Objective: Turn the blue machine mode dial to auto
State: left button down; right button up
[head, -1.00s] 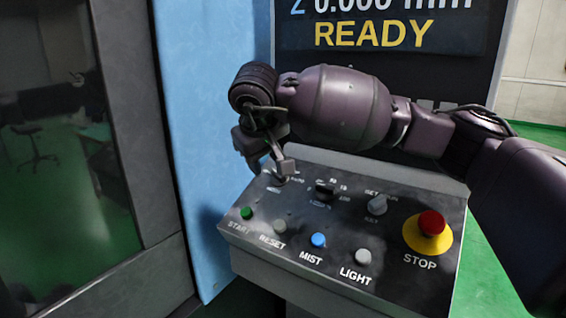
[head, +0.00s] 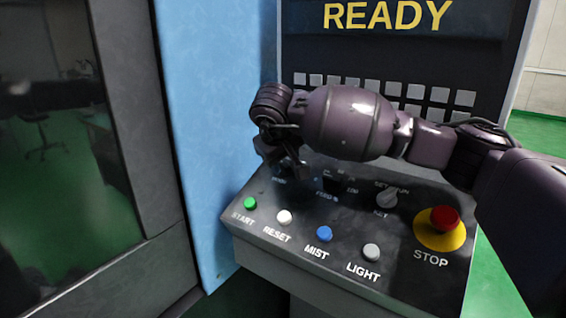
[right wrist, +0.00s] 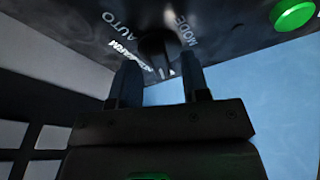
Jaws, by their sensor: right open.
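The mode dial (right wrist: 156,46) is a dark knob on the black control panel in the right wrist view, beside the printed words AUTO and MODE. A small white mark shows near its lower edge. My right gripper (right wrist: 160,72) is open, with one finger on each side of the dial in that view; I cannot tell whether they touch it. In the head view my right gripper (head: 290,170) is at the panel's back left and hides the dial. The blue machine (head: 213,130) stands behind and to the left. My left gripper is not in view.
The sloping panel (head: 410,277) carries the green START (head: 250,203), white RESET (head: 284,217), blue MIST (head: 324,233) and grey LIGHT (head: 371,251) buttons. A red STOP button (head: 445,218) is at right. A grey keypad (head: 438,94) stands behind my right arm.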

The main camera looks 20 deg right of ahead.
jog(key=shift+w+d+f, duration=0.2)
jog(key=shift+w+f, duration=0.05)
jog(key=shift+f, duration=0.25)
grip_shut()
